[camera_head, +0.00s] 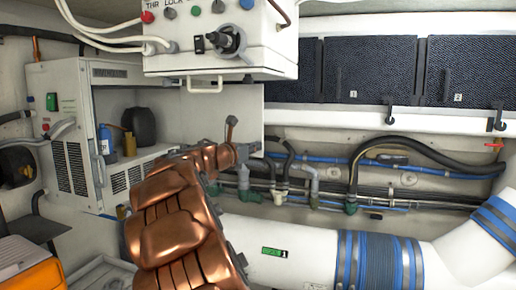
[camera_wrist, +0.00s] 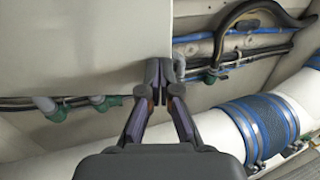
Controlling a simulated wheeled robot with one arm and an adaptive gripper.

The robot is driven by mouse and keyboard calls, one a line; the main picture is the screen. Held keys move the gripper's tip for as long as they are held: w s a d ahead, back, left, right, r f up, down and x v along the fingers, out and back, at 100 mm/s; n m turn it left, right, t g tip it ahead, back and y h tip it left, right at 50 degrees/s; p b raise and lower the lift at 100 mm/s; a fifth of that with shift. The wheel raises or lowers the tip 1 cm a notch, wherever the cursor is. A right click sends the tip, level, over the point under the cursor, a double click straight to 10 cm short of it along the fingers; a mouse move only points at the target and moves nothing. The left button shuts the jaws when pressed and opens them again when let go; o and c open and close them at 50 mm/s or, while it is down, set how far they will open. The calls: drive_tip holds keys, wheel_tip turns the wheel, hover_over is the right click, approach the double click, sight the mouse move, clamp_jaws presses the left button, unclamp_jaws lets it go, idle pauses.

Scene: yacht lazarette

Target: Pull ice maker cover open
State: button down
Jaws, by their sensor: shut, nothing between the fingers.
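A white louvred cabinet (camera_head: 70,125) stands at the left in the head view. It looks like the ice maker, though I see no label. Its open bay shows a black jug and a blue bottle. A plain white panel (camera_head: 245,105), possibly its cover, stands swung out to the right under the control box. The panel fills the upper left of the wrist view (camera_wrist: 85,45). My gripper (camera_wrist: 165,85) is shut and empty, with its fingertips at the panel's lower right corner. I cannot tell whether they touch it. In the head view my copper arm hides most of the gripper.
A white control box (camera_head: 220,40) with knobs and a handle hangs above the panel. Hoses and valves (camera_head: 350,180) run along the back wall. A thick white pipe with blue bands (camera_head: 375,262) crosses below right. An orange case (camera_head: 30,265) lies at lower left.

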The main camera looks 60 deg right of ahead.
drive_tip(key=shift+d, duration=0.35)
drive_tip(key=shift+a, duration=0.1)
drive_tip(key=a, duration=1.4)
drive_tip(key=shift+b, duration=0.4)
drive_tip(key=s+a+f+m+y, duration=0.55)
drive_tip(key=s+a+f, duration=0.2)
drive_tip(key=f, duration=0.45)
drive_tip(key=s+a+f+m+y, duration=0.55)
drive_tip(key=a+f, duration=0.25)
drive_tip(key=f, duration=0.3)
drive_tip(key=s+a+f+m+y, duration=0.3)
drive_tip(key=s+a+f, duration=0.3)
drive_tip(key=a, duration=0.5)
drive_tip(key=s+a+f+m+g+y, duration=0.1)
drive_tip(key=s+a+f+m+y, duration=0.3)
drive_tip(key=a, duration=0.8)
wheel_tip(320, 180, down, 2)
drive_tip(key=shift+s+a+f, duration=0.1)
drive_tip(key=shift+s+a, duration=0.05)
drive_tip(key=shift+s, duration=1)
